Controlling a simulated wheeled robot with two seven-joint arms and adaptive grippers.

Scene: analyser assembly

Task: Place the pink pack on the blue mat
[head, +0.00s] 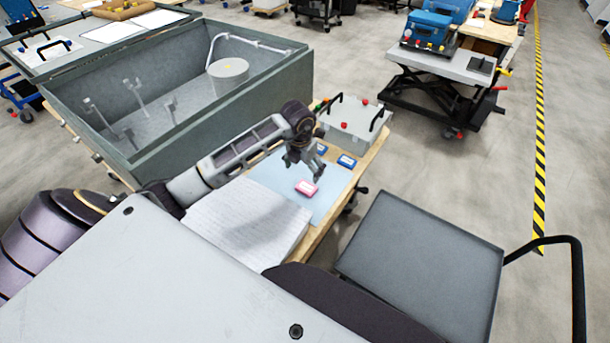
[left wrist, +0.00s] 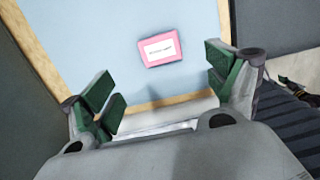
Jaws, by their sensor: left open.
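The pink pack (head: 306,188) lies flat on the light blue mat (head: 325,205), near the mat's front right part. It has a white label with small print, and it also shows in the left wrist view (left wrist: 161,49), with blue mat (left wrist: 110,50) around it. My left gripper (head: 309,172) is above the mat, just behind the pack in the head view. In the left wrist view its two green-padded fingers (left wrist: 165,85) are wide apart with nothing between them, and the pack lies beyond the fingertips, apart from them. My right gripper is not in view.
Blue packs (head: 347,161) lie on the wooden table beside a grey box (head: 352,122) with black handles. White paper sheets (head: 240,225) cover the table's near end. A large grey bin (head: 180,95) stands at left, and a dark cart (head: 425,260) at right.

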